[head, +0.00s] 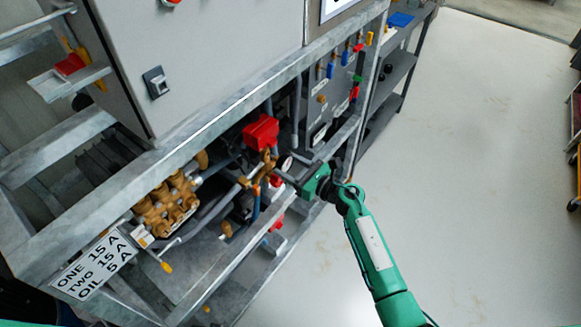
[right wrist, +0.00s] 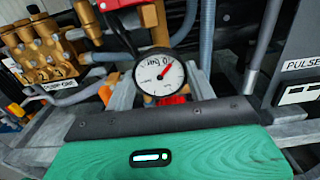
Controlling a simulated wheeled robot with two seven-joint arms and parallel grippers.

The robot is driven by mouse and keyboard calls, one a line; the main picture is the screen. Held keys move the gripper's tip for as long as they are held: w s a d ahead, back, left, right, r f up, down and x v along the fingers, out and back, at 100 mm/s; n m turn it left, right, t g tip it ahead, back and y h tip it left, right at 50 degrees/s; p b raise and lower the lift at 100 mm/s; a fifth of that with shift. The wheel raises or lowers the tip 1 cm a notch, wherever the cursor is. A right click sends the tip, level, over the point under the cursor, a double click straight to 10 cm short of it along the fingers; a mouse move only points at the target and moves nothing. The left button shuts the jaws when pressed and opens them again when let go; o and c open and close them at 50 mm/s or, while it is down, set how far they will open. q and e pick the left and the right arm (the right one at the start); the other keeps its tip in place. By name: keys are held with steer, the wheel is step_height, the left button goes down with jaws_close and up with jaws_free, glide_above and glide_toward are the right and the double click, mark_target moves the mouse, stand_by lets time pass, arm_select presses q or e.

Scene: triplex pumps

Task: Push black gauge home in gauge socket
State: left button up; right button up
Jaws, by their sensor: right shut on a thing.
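The black gauge (right wrist: 160,74) has a black rim, a white face and a red needle. In the right wrist view it sits just beyond my right gripper, its face towards the camera. It shows small in the head view (head: 286,163), beside brass fittings (head: 262,168). My right gripper (head: 286,179) reaches in from the right under the frame's top rail and is shut on the gauge. The gauge socket is hidden behind the gauge, so I cannot tell how deep the gauge sits. My left gripper is not in view.
A red block (head: 261,132) stands just above the brass fittings. A brass pump head (head: 167,205) is to the left, with hoses between. The galvanized top rail (head: 225,118) runs close above my right gripper. The floor (head: 480,170) to the right is clear.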

steer(key=shift+b+x, duration=0.45)
steer(key=shift+x, duration=0.7)
stand_by(0.4)
steer(key=o, duration=1.4)
steer(key=shift+c, duration=0.2)
steer(key=shift+s, duration=0.1)
steer(key=b+v, duration=0.1)
steer(key=v, duration=1.2)
steer(key=shift+s+d, duration=0.2)
steer(key=shift+d, duration=0.1)
